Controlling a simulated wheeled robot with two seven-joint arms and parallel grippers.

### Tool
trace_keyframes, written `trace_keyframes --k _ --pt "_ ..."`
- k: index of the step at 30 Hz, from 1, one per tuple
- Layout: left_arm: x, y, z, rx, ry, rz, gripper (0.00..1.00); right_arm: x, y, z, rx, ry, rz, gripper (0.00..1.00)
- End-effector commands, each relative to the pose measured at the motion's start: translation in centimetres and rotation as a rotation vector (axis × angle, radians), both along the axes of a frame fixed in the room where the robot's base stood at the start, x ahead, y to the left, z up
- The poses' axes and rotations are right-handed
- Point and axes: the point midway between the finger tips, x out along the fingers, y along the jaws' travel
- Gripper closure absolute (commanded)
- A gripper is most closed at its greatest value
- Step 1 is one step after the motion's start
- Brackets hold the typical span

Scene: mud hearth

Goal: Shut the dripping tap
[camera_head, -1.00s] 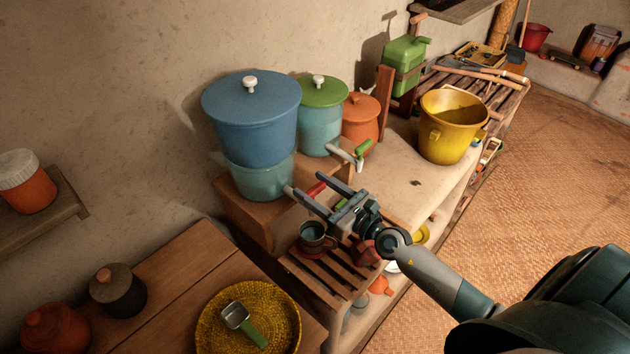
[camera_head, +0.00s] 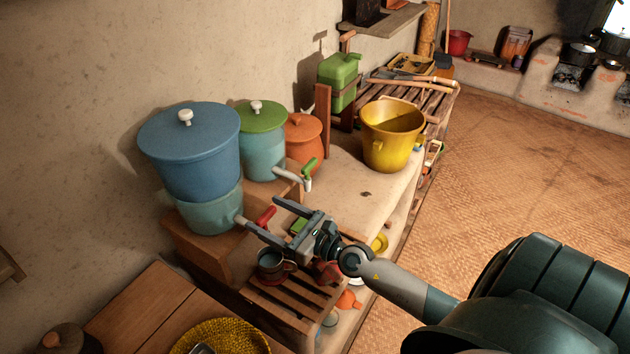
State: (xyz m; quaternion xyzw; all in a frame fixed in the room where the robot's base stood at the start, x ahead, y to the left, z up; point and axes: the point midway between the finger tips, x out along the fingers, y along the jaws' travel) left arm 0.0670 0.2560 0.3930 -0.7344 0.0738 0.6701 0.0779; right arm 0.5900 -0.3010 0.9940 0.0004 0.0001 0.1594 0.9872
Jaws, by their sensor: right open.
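A large blue pot (camera_head: 190,150) with a white-knobbed lid has a tap with a red lever (camera_head: 265,216) at its lower front. A smaller pot with a green lid (camera_head: 262,115) has a tap with a green lever (camera_head: 309,166). I cannot make out drops at either tap. My right gripper (camera_head: 261,211) is open, its two fingers pointing at the blue pot's tap. The red lever shows between the fingertips; I cannot tell whether they touch it. The fingers partly hide this tap's body and spout. My left gripper is not in view.
A dark mug (camera_head: 271,264) stands on a slatted rack (camera_head: 285,302) below the gripper. An orange pot (camera_head: 303,140) and a yellow bucket (camera_head: 390,135) stand farther back on the ledge. The woven floor (camera_head: 520,170) at right is clear.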

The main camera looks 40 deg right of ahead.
Motion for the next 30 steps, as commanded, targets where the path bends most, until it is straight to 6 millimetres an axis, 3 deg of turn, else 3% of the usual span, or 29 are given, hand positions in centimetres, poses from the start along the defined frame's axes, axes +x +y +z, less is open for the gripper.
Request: trace_keyframes --k 21,30 --pt "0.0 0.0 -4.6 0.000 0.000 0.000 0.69 -10.2 -3.4 -0.5 -0.003 0.001 0.001 0.27" --pt "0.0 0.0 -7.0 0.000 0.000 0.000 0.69 -13.6 -4.5 -0.5 -0.002 0.000 0.000 0.27"
